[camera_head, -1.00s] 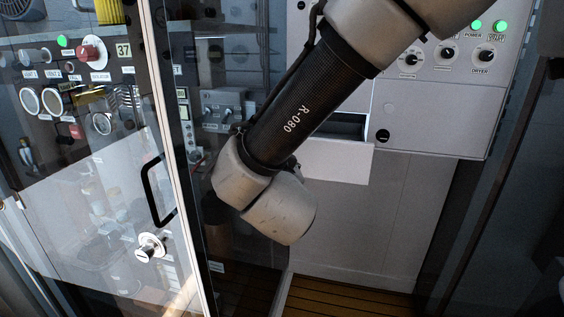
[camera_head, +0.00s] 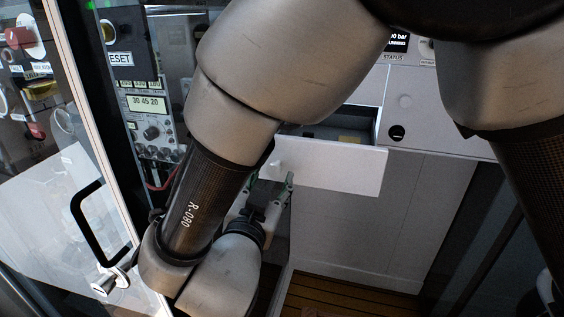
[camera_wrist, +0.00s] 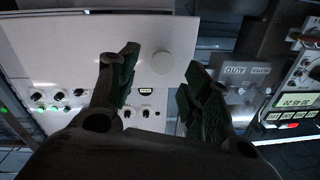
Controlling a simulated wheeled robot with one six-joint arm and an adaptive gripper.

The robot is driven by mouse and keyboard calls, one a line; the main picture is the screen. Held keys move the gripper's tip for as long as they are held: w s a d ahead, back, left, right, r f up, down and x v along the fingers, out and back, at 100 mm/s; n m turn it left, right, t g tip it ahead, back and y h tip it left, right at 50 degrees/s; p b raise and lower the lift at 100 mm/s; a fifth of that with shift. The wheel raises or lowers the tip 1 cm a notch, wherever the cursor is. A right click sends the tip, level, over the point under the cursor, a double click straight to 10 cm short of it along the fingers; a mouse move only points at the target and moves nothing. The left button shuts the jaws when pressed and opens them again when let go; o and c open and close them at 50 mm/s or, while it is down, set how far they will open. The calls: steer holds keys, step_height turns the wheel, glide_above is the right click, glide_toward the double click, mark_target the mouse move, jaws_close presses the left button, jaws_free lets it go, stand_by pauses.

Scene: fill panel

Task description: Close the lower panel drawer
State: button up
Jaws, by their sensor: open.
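The lower panel drawer (camera_head: 335,168) stands out from the grey panel, with its dark inside showing behind the white front. Its round pale knob (camera_head: 277,166) is near the left end of the front. My gripper (camera_head: 272,180) is at that left end, partly hidden by my forearm. In the wrist view, my gripper (camera_wrist: 160,75) is open and empty, its two dark green-padded fingers apart. The white drawer front (camera_wrist: 75,40) fills the upper left, and the knob (camera_wrist: 163,62) appears between the fingertips. I cannot tell whether the fingers touch it.
A glass door (camera_head: 45,190) with a black handle (camera_head: 95,222) stands open on the left, close to my arm. An instrument rack (camera_head: 150,120) is behind it. The panel wall below the drawer is bare, above a slatted wooden floor (camera_head: 340,300).

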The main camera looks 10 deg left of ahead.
mark_target(274, 175)
steer(key=w, duration=0.5)
steer(key=shift+w+a, duration=0.1)
steer(key=shift+w, duration=0.15)
jaws_close()
